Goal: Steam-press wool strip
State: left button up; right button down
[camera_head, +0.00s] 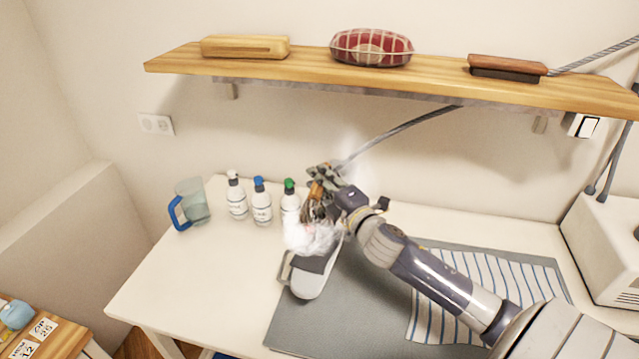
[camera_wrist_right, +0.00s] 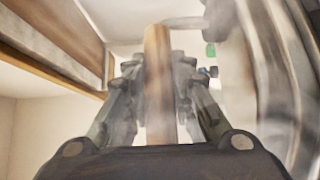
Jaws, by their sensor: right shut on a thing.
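My right gripper (camera_head: 320,185) is shut on the wooden handle (camera_wrist_right: 158,85) of the steam iron, left of the table's middle. In the right wrist view the handle stands between the two fingers, and a blurred shiny metal body (camera_wrist_right: 275,80) is close on the right. A white cloud of steam (camera_head: 308,235) hides part of the iron. Just below it in the picture is a grey and white iron rest (camera_head: 310,284) at the pressing mat's left edge. I cannot tell whether the iron touches it. A wool strip cannot be made out. My left gripper is not in view.
A grey pressing mat (camera_head: 340,310) bears a blue-striped cloth (camera_head: 525,275), partly behind my arm. Several bottles (camera_head: 262,205) and a blue-handled jug (camera_head: 193,203) stand at the back left. A wooden shelf (camera_head: 300,66) overhangs the table. A hose (camera_head: 400,128) runs to the iron.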

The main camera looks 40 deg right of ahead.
jog(key=shift+w+d+r, duration=0.3)
jog(key=shift+w+d, duration=0.5)
jog(key=shift+d, duration=0.1)
jog(key=shift+s+d, duration=0.1)
jog(key=shift+s+d, duration=0.85)
jog(key=shift+s, duration=0.15)
jog(key=shift+r, duration=0.1)
jog(key=shift+w+r+p, duration=0.1)
jog(key=shift+r+p, duration=0.6)
jog(key=shift+p, duration=0.15)
notch_tip(320, 180, up, 6)
jog(key=p, duration=0.5)
jog(key=shift+f, duration=0.15)
